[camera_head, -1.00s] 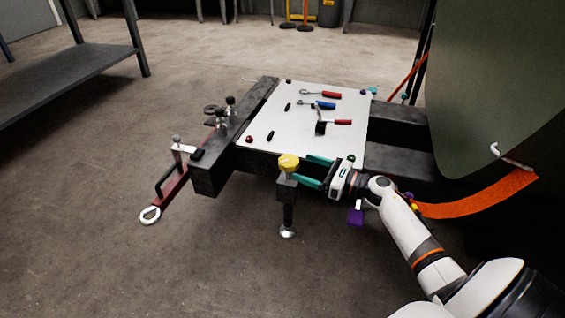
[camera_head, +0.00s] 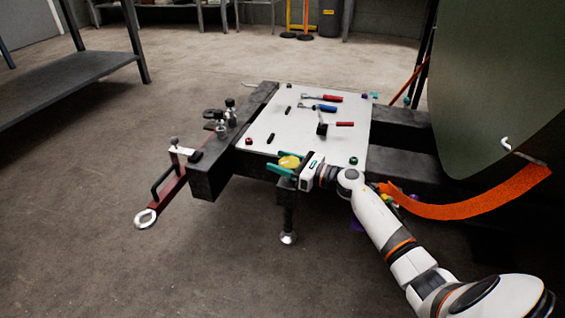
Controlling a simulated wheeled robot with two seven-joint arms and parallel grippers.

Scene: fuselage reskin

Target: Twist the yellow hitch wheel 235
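The yellow hitch wheel (camera_head: 289,162) sits on top of a dark upright post with a round metal foot, at the front edge of the white-topped trailer. My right gripper (camera_head: 284,163) reaches in from the right with its green fingers on either side of the wheel, one at the far side and one at the near side. The fingers stand apart, and part of the wheel is hidden behind them. I cannot tell whether they touch it. My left gripper is not in view.
The white board (camera_head: 312,120) carries several tools with red and blue handles. A red tow bar (camera_head: 167,190) with a ring end sticks out at the left. A large green panel (camera_head: 500,80) and an orange strap (camera_head: 470,207) are at the right.

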